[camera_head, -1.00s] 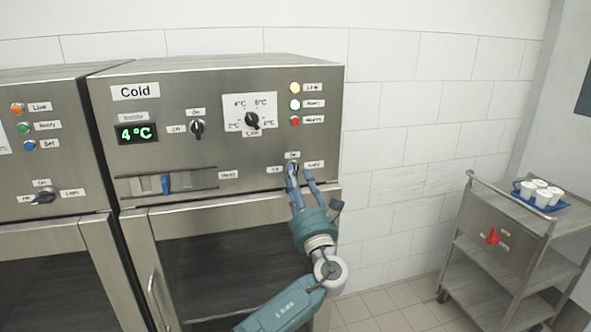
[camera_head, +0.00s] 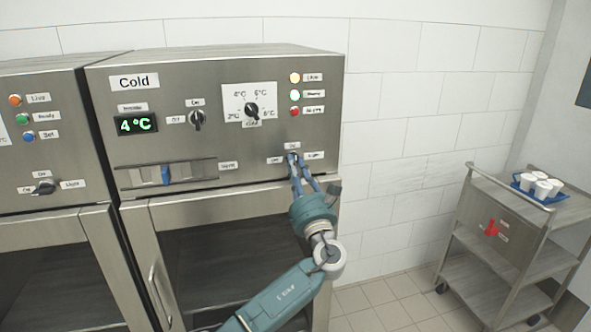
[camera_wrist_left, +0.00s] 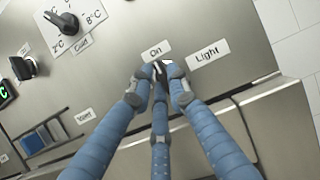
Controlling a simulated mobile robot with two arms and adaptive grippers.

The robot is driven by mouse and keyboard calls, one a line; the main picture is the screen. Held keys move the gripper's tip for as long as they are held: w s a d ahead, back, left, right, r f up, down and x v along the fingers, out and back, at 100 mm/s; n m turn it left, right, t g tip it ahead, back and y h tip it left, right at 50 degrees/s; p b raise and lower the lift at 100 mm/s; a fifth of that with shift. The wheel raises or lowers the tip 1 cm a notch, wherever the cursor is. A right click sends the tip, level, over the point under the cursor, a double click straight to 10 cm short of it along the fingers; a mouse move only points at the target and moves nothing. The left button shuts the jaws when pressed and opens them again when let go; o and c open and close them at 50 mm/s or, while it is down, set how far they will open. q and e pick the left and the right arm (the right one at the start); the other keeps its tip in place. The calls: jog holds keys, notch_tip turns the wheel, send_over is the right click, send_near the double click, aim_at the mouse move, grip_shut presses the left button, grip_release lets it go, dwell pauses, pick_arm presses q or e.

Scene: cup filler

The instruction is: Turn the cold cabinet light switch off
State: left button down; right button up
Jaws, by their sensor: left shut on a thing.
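The cold cabinet (camera_head: 225,170) has a steel front with a "Cold" label. Its light switch (camera_wrist_left: 160,70) is a small dark knob at the lower right of the panel, between labels "On" above, "Off" to the left and "Light" to the right. My left gripper (camera_head: 298,159) comes up from below and is shut on this knob. In the left wrist view, the blue fingers of the left gripper (camera_wrist_left: 160,74) close around the knob from both sides, with a third finger below. The fingers hide most of the knob, so I cannot tell which way it points. My right gripper is out of view.
A second knob (camera_head: 198,120), a temperature dial (camera_head: 251,111), a blue slider (camera_head: 165,175) and several indicator lamps sit on the same panel. Another cabinet (camera_head: 50,160) stands at left. A trolley (camera_head: 515,225) with cups on a blue tray stands at right, with clear floor between.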

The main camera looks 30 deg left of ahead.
pick_arm(q)
jog(key=shift+w+d+n+g+b, duration=0.1)
jog(key=shift+n+g+b, duration=1.35)
jog(key=shift+n+b, duration=1.8)
jog(key=shift+w+d+n+g+b, duration=0.15)
jog(key=shift+n+g+b, duration=1.35)
jog(key=shift+n+b, duration=1.75)
jog(key=shift+w+d+n+g+b, duration=0.1)
jog(key=shift+n+g+b, duration=1.7)
jog(key=shift+n, duration=2.6)
jog(key=shift+t+b, duration=0.3)
jog(key=shift+t, duration=0.05)
jog(key=c, duration=1.7)
grip_release()
jog(key=shift+o, duration=0.2)
jog(key=v, duration=1.2)
